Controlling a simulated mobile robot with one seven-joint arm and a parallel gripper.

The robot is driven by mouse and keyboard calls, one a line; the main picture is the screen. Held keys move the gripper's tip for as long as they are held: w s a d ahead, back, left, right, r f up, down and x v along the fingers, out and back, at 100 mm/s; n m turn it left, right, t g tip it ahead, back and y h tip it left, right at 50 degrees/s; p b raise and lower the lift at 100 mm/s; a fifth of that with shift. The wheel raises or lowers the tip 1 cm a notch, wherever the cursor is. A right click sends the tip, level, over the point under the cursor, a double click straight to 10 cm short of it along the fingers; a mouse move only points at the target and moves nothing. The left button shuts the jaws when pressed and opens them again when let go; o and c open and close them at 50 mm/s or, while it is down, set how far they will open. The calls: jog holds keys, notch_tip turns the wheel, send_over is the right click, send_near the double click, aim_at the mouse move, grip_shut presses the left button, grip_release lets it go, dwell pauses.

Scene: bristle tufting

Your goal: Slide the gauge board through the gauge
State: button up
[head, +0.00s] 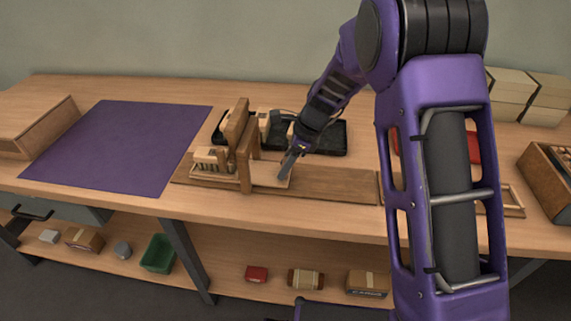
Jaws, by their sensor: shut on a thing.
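The gauge (245,163) is an upright wooden frame of posts standing on a long, low wooden base at the middle of the workbench. The gauge board (269,176) is a pale, flat wooden piece low at the gauge; its right part sticks out on the right side. A block with several light bristle tufts (210,158) shows just left of the gauge; whether it is one piece with the board is hidden by the post. My gripper (287,164) is right of the gauge, angled down, shut on the board's right end. The fingertips are small and partly blurred.
A black tray (332,137) with wooden parts stands behind the gauge. A purple mat (118,147) lies bare at the left. A wooden base strip (340,186) runs right, clear on top. Wooden boxes (552,170) stand at the far right, and my arm hides part of the bench.

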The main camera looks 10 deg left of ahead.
grip_shut()
dwell(0.9)
